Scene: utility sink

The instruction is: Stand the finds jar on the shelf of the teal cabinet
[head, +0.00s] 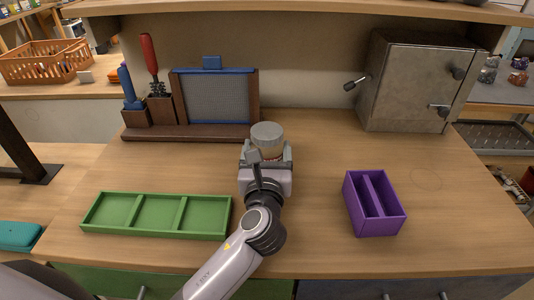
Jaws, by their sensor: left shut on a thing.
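The finds jar (267,147), a small jar with a grey lid and a pale body, is upright above the middle of the wooden worktop. My left gripper (266,160) is shut on it from the near side and hides its lower part. I cannot tell whether the jar touches the worktop. I see no cabinet that is clearly teal. A grey metal cabinet (405,85) stands at the back right with its front closed; its inside is hidden. My right gripper is out of view.
A green three-part tray (132,233) lies front left and a purple divided box (376,231) front right. A wooden rack (190,133) with a screen and handled tools stands at the back left. An overhead shelf (300,7) crosses the top.

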